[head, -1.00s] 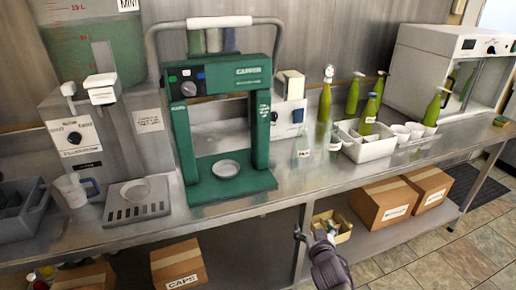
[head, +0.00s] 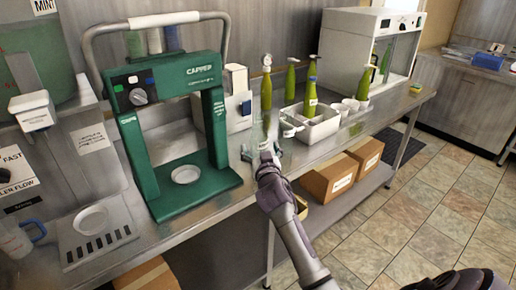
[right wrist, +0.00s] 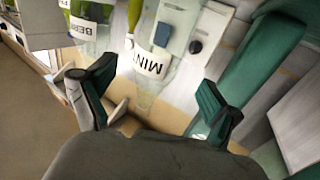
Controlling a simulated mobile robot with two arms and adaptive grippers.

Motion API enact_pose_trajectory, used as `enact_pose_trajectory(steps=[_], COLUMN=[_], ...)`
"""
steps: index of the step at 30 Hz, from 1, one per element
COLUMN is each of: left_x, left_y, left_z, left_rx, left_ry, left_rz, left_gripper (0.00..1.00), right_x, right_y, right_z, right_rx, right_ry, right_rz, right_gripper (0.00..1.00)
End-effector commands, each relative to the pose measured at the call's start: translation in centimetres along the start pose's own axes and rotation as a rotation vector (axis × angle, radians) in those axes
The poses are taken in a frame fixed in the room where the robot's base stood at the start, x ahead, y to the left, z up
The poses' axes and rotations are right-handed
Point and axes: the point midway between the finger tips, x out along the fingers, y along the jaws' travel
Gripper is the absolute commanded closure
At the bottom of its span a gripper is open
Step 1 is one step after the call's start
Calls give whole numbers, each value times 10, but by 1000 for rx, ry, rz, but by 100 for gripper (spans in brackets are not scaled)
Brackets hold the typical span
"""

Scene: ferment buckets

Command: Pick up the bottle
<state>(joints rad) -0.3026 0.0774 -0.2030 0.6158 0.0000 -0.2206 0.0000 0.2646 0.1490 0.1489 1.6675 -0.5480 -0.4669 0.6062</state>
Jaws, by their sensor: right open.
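My right gripper (head: 267,151) is at the counter's front edge, right of the green capper. In the right wrist view the gripper (right wrist: 150,93) is open, fingers spread wide. A clear bottle with a white "MINT" label (right wrist: 151,64) lies ahead between the fingers, apart from them. In the head view, the gripper mostly hides this clear bottle. My left gripper is not in view.
The green capper (head: 215,135) stands close on the left. A white tray (head: 322,130) with small white cups (head: 350,104) beside it sits to the right. A white cabinet (head: 345,50) stands behind. Cardboard boxes (head: 330,178) sit on the lower shelf.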

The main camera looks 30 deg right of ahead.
Motion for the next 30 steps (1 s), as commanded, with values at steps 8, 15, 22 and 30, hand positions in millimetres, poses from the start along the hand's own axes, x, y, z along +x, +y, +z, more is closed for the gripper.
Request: enact_pose_trajectory(steps=[8, 15, 22, 30], left_x=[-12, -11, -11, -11], left_y=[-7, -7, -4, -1], left_z=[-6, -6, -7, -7], left_rx=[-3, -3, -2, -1], left_ry=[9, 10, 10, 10], left_rz=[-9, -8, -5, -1], left_gripper=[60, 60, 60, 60], right_x=[34, 52, 52, 52], right_y=[4, 3, 3, 3], right_z=[-6, -3, -3, -3], right_rx=[-3, -1, -1, -1], right_ry=[-1, -1, -1, -1], right_rz=[1, 0, 0, 0], right_gripper=[10, 10, 13, 58])
